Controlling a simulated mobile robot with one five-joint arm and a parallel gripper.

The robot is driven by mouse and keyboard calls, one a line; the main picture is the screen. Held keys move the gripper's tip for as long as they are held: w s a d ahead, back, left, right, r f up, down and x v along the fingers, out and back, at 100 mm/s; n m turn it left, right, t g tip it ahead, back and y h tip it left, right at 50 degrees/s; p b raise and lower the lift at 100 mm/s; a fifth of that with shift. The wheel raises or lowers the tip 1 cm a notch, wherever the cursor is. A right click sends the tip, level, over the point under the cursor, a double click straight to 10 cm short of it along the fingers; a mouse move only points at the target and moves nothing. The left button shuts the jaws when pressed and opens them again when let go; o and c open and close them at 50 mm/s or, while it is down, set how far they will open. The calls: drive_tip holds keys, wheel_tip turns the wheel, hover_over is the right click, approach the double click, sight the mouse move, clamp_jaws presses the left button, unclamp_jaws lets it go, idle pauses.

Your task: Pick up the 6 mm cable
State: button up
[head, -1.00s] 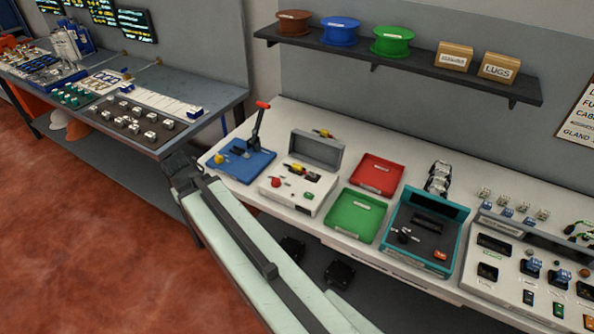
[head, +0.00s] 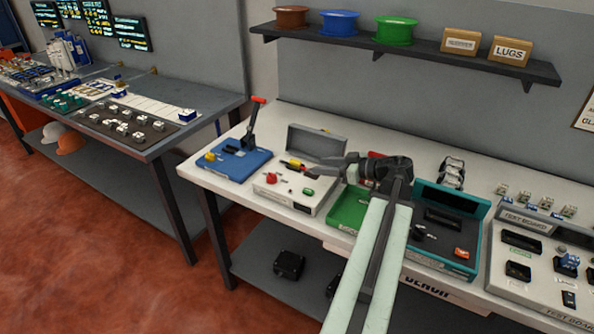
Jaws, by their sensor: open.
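My gripper (head: 316,172) reaches left from my wrist. Its fingertips are above the right part of a white bench machine (head: 268,195) with a grey raised lid, a red knob and a green button. A small yellow and red piece (head: 294,164) lies on that machine just left of the fingertips. I cannot tell whether it is the 6 mm cable, and no cable can be made out by its label. I see nothing clearly held, and the jaws are small in this view. My gripper and arm hide much of the red and green trays.
A blue lever press (head: 235,160) stands left of the white machine. The green tray (head: 346,210) and a teal-framed machine (head: 440,240) are beside my arm. Test boards (head: 540,260) are at the right. A shelf (head: 400,48) holds brown, blue and green spools and boxes.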

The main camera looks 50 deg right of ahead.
sight(300, 163)
drive_tip(key=shift+b+x, duration=0.35)
drive_tip(key=shift+x, duration=0.8)
drive_tip(key=shift+w+a, duration=0.25)
drive_tip(key=shift+w, duration=0.45)
drive_tip(key=b+x, duration=0.1)
drive_tip(key=x, duration=0.3)
drive_tip(key=shift+w, duration=0.25)
drive_tip(key=shift+r, duration=0.1)
clamp_jaws()
